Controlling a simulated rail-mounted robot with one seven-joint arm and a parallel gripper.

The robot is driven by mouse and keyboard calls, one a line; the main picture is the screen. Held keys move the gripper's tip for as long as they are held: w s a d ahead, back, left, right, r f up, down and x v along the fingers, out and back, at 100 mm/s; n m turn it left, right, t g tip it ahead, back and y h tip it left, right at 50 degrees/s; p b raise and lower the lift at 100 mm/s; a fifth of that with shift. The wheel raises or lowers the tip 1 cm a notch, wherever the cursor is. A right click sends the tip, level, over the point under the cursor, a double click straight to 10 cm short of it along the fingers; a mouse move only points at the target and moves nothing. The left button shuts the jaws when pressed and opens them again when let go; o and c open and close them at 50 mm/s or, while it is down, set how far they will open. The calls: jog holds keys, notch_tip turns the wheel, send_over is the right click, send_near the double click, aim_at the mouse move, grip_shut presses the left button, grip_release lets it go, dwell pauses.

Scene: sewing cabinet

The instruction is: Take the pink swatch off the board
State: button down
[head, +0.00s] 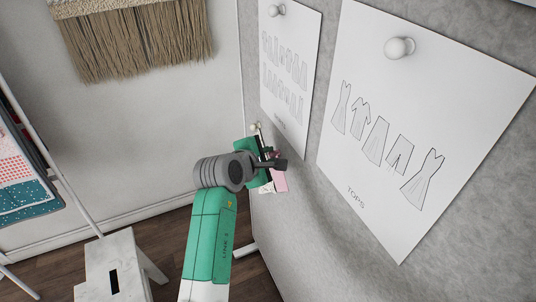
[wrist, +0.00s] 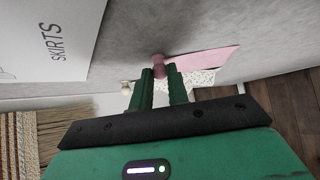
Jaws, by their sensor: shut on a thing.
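The pink swatch (wrist: 208,59) lies against the grey board (wrist: 195,25), right of my fingertips in the wrist view. It also shows in the head view (head: 281,182), just below my gripper (head: 274,157). A pink pin (wrist: 158,64) stands at the swatch's left end. In the wrist view my gripper (wrist: 160,72) has its two green fingers on either side of this pin and is shut on it. The fingers partly hide the pin. Whether the swatch itself is touched by the fingers I cannot tell.
A white lacy swatch (wrist: 200,79) hangs beside the pink one. A pale pin (wrist: 127,87) is left of my fingers. A SKIRTS sheet (wrist: 50,35) is on the board nearby, and a TOPS sheet (head: 400,190) further right. A white stool (head: 112,262) stands below on the left.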

jog(key=shift+s+a+p, duration=0.35)
jog(key=shift+a+p, duration=0.35)
jog(key=shift+s+a+p, duration=0.3)
jog(key=shift+a+p, duration=0.35)
jog(key=shift+p, duration=0.05)
jog(key=s+a+p, duration=0.4)
jog(key=a+p, duration=0.1)
jog(key=a, duration=0.4)
